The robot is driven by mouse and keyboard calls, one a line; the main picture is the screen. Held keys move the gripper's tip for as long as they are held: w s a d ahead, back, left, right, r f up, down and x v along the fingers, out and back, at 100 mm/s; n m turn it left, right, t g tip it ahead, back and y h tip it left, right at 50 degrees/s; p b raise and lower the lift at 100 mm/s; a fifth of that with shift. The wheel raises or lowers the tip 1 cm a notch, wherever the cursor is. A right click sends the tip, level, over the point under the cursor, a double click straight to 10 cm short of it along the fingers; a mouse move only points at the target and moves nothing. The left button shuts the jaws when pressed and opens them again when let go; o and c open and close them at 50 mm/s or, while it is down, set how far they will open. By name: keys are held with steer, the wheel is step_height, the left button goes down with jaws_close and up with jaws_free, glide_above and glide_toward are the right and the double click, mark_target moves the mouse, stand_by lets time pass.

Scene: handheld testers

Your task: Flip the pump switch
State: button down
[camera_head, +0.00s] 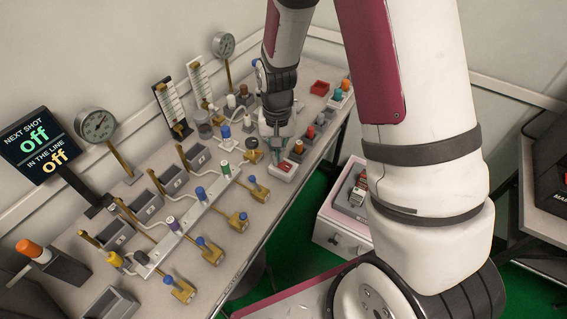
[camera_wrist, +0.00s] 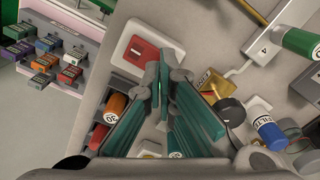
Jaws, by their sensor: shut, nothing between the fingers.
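A red rocker switch in a white plate, probably the pump switch (camera_head: 286,166), is on the bench near its front edge. It also shows in the wrist view (camera_wrist: 142,53), with small marks on the red face. My gripper (camera_head: 277,147) points down just behind it in the head view. In the wrist view the green fingers are shut, empty, and their tips (camera_wrist: 161,73) lie at the switch plate's lower right edge. I cannot tell whether they touch it. Which way the rocker is tilted is too small to tell.
A black display (camera_head: 38,144) reads "off" on both lines. A manifold (camera_head: 190,222) with several coloured valves fills the front left. A blue-capped bottle (camera_wrist: 270,132) and brass fitting (camera_wrist: 209,84) stand close to my fingers. A bin of coloured blocks (camera_head: 352,196) is beyond the bench edge.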

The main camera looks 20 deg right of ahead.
steer(key=shift+f, duration=0.5)
steer(key=shift+r+p, duration=1.9)
steer(key=shift+r, duration=1.65)
steer(key=shift+r, duration=0.2)
steer(key=s+r+n+t, duration=0.2)
steer(key=s+r, duration=0.6)
steer(key=r, duration=0.4)
steer(key=s+r+n+t, duration=0.1)
steer(key=s+r, duration=0.7)
steer(key=r, duration=0.3)
steer(key=s+r+n+t, duration=0.1)
steer(key=s+r, duration=0.2)
steer(key=s, duration=0.6)
steer(key=shift+d+n+p, duration=0.15)
steer(key=shift+n+p, duration=0.2)
steer(key=shift+n, duration=0.05)
steer(key=shift+s, duration=0.1)
